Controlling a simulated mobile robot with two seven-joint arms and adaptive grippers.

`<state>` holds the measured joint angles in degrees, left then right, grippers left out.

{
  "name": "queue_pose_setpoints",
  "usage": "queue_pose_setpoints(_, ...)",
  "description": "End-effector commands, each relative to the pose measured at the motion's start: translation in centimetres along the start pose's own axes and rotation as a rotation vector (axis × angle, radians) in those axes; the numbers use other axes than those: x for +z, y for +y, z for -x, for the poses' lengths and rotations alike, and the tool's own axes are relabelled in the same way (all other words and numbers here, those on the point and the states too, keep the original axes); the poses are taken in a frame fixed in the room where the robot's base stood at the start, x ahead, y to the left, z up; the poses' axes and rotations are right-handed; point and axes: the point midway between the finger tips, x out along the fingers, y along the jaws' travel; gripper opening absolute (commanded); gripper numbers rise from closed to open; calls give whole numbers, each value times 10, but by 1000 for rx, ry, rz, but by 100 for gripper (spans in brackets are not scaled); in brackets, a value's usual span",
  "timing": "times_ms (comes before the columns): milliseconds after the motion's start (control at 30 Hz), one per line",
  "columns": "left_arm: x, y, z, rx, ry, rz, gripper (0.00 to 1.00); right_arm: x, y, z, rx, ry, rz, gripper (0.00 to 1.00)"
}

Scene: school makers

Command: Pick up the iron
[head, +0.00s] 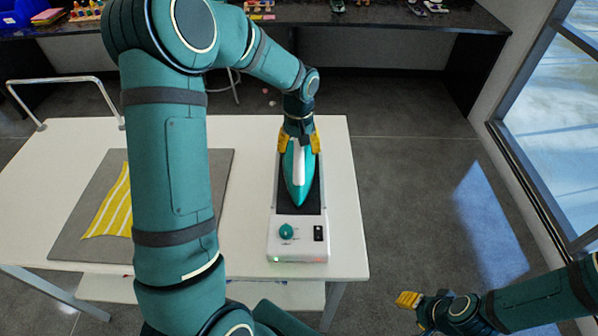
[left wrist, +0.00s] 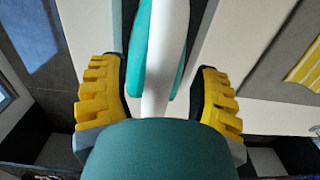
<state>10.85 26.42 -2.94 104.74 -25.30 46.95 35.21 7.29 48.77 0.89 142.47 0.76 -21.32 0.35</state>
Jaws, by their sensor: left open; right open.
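The teal and white iron (head: 298,175) rests on its white base station (head: 298,245), which has a teal knob and a green light. The station stands at the right part of the white table. My left gripper (head: 300,141) is open, with its yellow fingers to either side of the iron's far end. In the left wrist view the iron (left wrist: 156,60) lies between the open yellow fingers (left wrist: 160,92), with a gap on each side. My right gripper (head: 408,305) is off to the right of the table, low in the head view, away from the iron.
A grey mat (head: 72,230) with a yellow striped cloth (head: 110,208) lies on the table's left half. A metal rail (head: 55,81) rises at the table's far left. A dark bench (head: 400,20) runs along the back. Floor is clear right of the table, before a window.

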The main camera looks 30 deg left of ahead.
Motion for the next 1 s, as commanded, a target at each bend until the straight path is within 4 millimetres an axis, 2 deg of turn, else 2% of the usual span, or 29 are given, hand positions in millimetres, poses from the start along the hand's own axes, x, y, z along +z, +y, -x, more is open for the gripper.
queue_pose_setpoints(100, 0, 0, -7, 0, -1, 0, 63, 0, 0, -1, 0, -1, 0, 47)
queue_pose_setpoints(333, 0, 0, -7, 1, 0, 0, 61, 0, 0, 0, 0, -1, 0, 47)
queue_pose_setpoints(467, 0, 0, -7, 1, 0, 0, 16, 0, 0, 0, 0, -1, 0, 47)
queue_pose_setpoints(500, 0, 0, -7, 1, 0, 0, 2, 0, 0, 0, 0, -1, 0, 47)
queue_pose_setpoints(833, -1, 1, -5, 2, 3, 0, 0, 0, 0, 0, 0, 0, 0, 47)
queue_pose_setpoints(1000, -1, 1, 10, 2, 6, 0, 0, 0, 0, 1, 0, 1, 0, 47)
